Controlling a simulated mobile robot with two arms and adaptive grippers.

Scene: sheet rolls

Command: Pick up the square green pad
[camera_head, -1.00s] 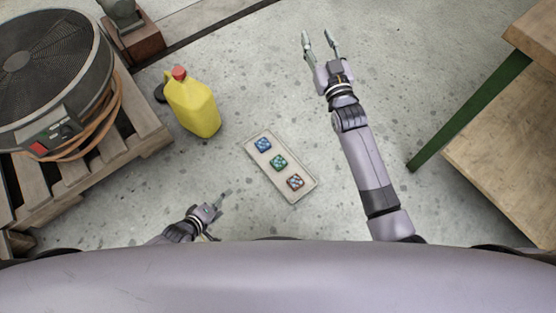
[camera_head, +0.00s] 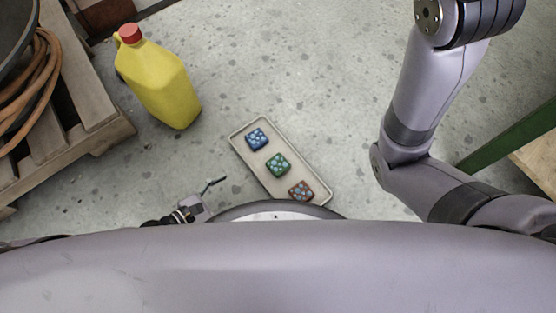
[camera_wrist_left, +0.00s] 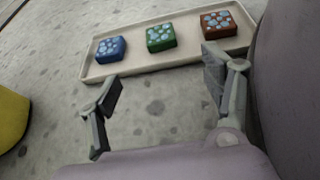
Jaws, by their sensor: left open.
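The square green pad (camera_head: 278,164) lies in the middle of a shallow pale tray (camera_head: 243,126) on the floor, between a blue pad (camera_head: 257,139) and a red-brown pad (camera_head: 301,191). In the left wrist view the green pad (camera_wrist_left: 161,37) sits in the tray (camera_wrist_left: 95,72), beyond and between my fingertips. My left gripper (camera_head: 207,190) is left of the tray, apart from it; in the left wrist view its jaws (camera_wrist_left: 162,82) are open and empty. My right arm reaches up the right side of the head view, and its gripper is out of frame.
A yellow jug (camera_head: 160,82) with a red cap stands up and left of the tray. A wooden pallet (camera_head: 85,110) with a coiled cable is at the left. A green table leg (camera_head: 510,137) is at the right. Bare floor surrounds the tray.

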